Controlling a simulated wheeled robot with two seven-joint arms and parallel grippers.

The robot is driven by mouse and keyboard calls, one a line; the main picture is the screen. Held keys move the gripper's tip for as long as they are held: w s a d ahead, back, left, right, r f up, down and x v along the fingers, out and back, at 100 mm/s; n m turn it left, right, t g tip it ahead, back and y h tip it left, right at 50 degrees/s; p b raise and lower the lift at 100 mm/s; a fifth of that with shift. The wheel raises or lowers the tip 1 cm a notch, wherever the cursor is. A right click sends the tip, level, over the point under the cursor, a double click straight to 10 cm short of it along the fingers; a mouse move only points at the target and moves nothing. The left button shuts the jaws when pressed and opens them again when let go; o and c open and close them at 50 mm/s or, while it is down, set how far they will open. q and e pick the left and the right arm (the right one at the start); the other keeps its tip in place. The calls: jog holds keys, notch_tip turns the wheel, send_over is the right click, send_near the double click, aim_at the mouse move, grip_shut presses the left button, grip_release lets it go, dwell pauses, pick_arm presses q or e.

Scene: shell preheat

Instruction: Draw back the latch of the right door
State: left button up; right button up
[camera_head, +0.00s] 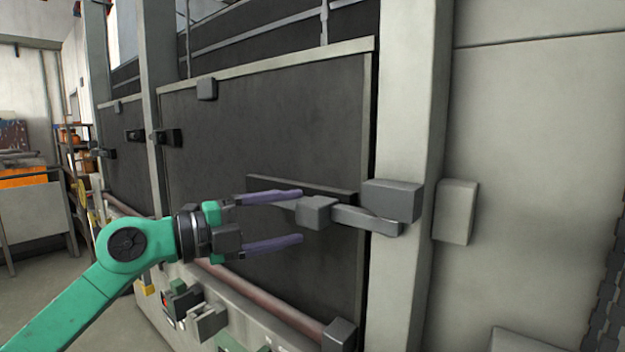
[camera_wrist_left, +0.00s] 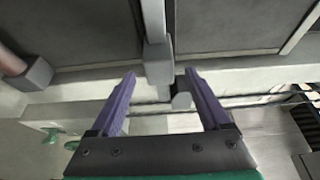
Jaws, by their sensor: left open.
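The right door (camera_head: 240,130) is a dark panel with a pale top edge, and it appears closed. The bar reaches right across the door edge to a grey block (camera_head: 393,200) on the pale post. My left gripper (camera_head: 302,216) is open, its purple fingers above and below the knob's height. Contact cannot be told.
A pale post (camera_head: 408,100) and a wide pale panel (camera_head: 535,140) with a small box (camera_head: 456,212) stand right of the door. A reddish rail (camera_head: 265,305) runs below it. Another dark door (camera_head: 125,160) is farther left. Open floor lies at far left.

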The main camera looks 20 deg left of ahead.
aim_at(303, 216)
pick_arm(q)
jog(key=p+x, duration=0.2)
jog(key=x, duration=0.2)
jog(key=shift+w+d+r, duration=0.15)
jog(key=shift+w, duration=0.15)
jog(key=shift+w+d+f, duration=0.2)
jog(key=shift+f, duration=0.05)
jog(key=shift+s, duration=0.15)
jog(key=c, duration=0.3)
jog(key=shift+a, duration=0.1)
grip_shut()
pick_arm(e)
notch_tip(303, 216, up, 4)
jog(key=shift+f, duration=0.2)
